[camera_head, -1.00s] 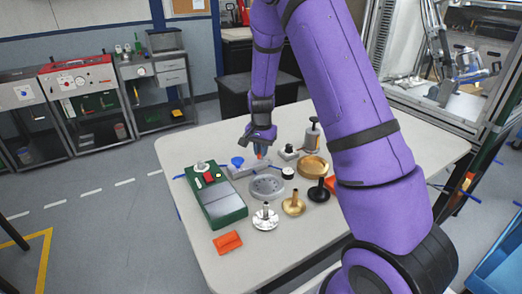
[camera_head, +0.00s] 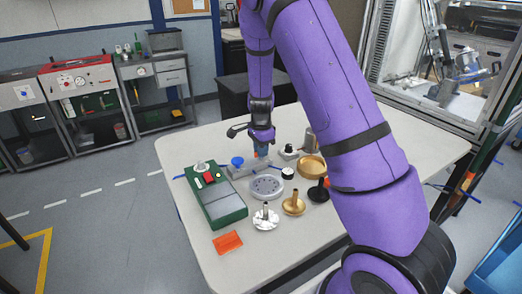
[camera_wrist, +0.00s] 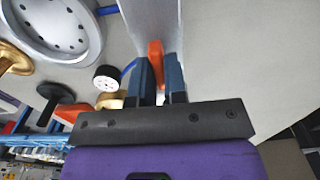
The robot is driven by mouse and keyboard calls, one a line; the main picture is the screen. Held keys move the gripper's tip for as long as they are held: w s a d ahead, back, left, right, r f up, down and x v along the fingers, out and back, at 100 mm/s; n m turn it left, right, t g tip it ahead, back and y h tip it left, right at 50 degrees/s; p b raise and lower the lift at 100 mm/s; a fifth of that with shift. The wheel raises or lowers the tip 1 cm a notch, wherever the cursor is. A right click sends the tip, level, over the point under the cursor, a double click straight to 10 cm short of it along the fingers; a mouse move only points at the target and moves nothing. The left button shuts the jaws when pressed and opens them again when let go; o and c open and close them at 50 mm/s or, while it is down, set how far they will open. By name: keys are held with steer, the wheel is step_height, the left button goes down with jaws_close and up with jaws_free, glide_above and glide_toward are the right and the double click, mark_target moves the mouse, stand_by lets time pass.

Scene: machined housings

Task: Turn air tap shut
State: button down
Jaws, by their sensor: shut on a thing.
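The air tap's orange handle (camera_wrist: 156,52) shows between my fingers in the wrist view, against a long grey block (camera_wrist: 152,18). My gripper (camera_wrist: 160,78) is shut on this handle, one dark blue finger on each side. In the head view my gripper (camera_head: 261,151) points down at the right end of the grey block (camera_head: 240,171), and only a little orange shows at its tips. A blue knob (camera_head: 237,161) sits on the block to the left. The fingers hide much of the handle, so its exact angle is hard to tell.
A green box (camera_head: 222,204) with red and white parts stands to the left. A grey round flange (camera_head: 267,187), a gold dish (camera_head: 312,167) and several stemmed parts stand in front and to the right. An orange piece (camera_head: 228,242) lies near the table's front left.

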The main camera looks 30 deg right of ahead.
stand_by(0.5)
steer(key=c, duration=1.2)
jaws_free()
steer(key=shift+o, duration=0.2)
steer(key=shift+r, duration=0.1)
step_height(320, 180, up, 11)
steer(key=shift+f, duration=0.2)
